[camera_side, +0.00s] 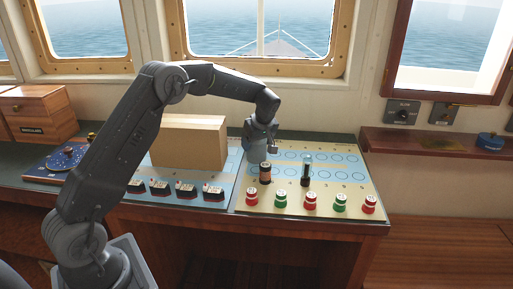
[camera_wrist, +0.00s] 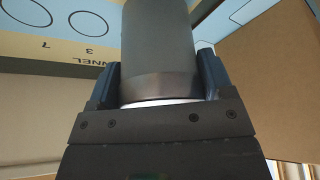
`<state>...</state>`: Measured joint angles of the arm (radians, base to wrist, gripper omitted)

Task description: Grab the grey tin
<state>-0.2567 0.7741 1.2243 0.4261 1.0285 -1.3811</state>
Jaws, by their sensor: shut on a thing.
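The grey tin (camera_wrist: 158,40) is a plain grey cylinder with a darker band near one end. In the wrist view it lies between the two fingers of my gripper (camera_wrist: 158,78), which is shut on it. In the side view my gripper (camera_side: 262,132) is over the console, and the grey tin (camera_side: 255,150) shows just below it, partly covered by the fingers. I cannot tell whether the tin touches the panel.
A dark can with an orange-brown band (camera_side: 265,172) stands just in front of the tin. A dark cylinder with a clear top (camera_side: 306,171) stands to the right. A cardboard box (camera_side: 188,142) is close on the left. Several red and green knobs (camera_side: 310,201) line the front edge.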

